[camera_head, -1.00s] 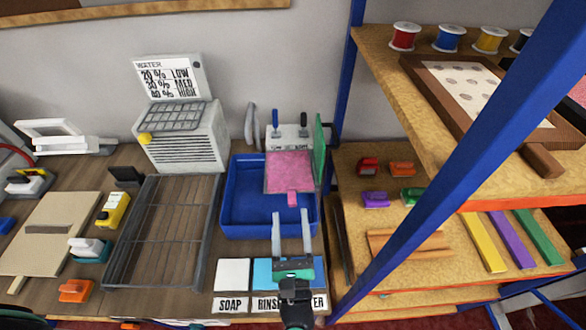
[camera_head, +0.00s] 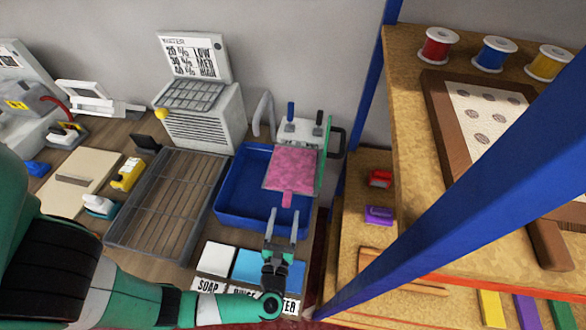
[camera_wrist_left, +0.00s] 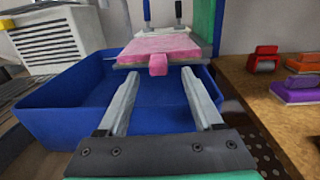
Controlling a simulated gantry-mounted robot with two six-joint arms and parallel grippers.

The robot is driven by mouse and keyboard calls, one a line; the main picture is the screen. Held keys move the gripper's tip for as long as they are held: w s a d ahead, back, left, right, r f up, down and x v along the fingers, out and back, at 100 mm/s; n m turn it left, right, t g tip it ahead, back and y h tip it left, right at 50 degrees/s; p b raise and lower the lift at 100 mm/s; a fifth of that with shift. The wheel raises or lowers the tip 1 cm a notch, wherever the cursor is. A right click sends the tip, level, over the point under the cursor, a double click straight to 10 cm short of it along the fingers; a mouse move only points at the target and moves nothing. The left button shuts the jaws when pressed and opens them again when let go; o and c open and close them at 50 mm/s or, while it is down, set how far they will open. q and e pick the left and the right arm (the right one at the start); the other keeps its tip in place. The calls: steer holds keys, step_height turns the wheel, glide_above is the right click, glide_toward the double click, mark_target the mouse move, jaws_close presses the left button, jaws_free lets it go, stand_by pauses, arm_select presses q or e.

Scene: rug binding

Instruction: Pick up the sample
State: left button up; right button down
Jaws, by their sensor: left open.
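The pink sample (camera_head: 291,168) is a flat square with a small tab (camera_head: 287,199) on its near edge. It lies at the right side of the blue tub (camera_head: 236,196), at the foot of the white and green stand (camera_head: 309,131). In the left wrist view the sample (camera_wrist_left: 160,47) is ahead, its tab (camera_wrist_left: 158,65) facing me between the finger lines. My left gripper (camera_head: 283,216) is open and empty, just short of the tab, and its fingers also show in the left wrist view (camera_wrist_left: 157,88). My right gripper is not in view.
White and blue pads (camera_head: 217,259) with SOAP and RINSE labels lie in front of the tub. A wire rack (camera_head: 164,204) is on the left. A blue shelf post (camera_head: 460,165) and shelves with spools (camera_head: 439,46) stand close on the right.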

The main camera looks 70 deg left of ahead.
mark_target(287, 201)
arm_select(q)
steer(key=shift+x, duration=2.95)
steer(key=shift+s+f, duration=0.15)
steer(key=shift+f, duration=0.05)
jaws_close()
